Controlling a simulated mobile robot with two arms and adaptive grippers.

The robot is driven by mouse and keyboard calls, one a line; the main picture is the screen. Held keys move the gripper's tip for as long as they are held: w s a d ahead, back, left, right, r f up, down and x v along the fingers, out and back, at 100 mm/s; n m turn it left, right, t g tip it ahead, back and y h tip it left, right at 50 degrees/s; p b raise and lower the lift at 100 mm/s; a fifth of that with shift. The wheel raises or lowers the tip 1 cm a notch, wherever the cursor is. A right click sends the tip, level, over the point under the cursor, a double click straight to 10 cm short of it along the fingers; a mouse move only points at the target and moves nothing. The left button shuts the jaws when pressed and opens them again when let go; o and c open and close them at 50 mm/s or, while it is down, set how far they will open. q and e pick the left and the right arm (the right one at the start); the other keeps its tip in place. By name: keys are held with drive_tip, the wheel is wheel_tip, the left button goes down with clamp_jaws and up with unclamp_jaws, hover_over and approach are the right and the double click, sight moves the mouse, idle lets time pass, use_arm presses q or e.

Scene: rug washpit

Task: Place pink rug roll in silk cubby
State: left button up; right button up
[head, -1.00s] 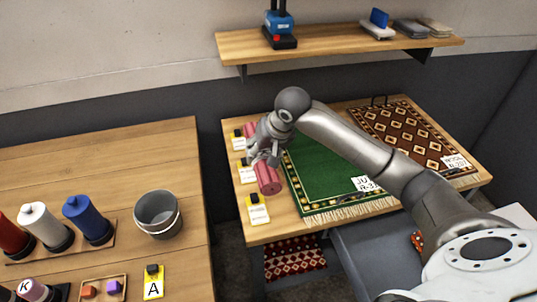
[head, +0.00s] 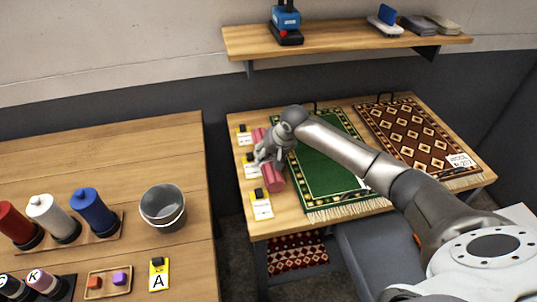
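The pink rug roll (head: 274,178) lies lengthwise near the left edge of the rug table, beside the green rug. Its near end and part of its far end show; its middle is hidden by my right gripper. My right gripper (head: 267,157) is at the roll's middle, with its fingers over or around it. I cannot tell whether the fingers are closed on it. Below the tabletop is an opening with a red patterned rug (head: 297,253) in it. I cannot make out a silk label on any cubby. My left gripper is not in view.
Yellow-clipped tags (head: 261,205) line the table's left edge. A green rug (head: 322,170) and a brown diamond rug (head: 408,135) lie on the tabletop (head: 285,228). A wall shelf (head: 345,38) hangs behind. The left table holds bottles and a grey bucket (head: 163,210).

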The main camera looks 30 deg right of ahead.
drive_tip(key=o, duration=1.2)
drive_tip(key=shift+f, duration=0.1)
drive_tip(key=shift+c, duration=0.2)
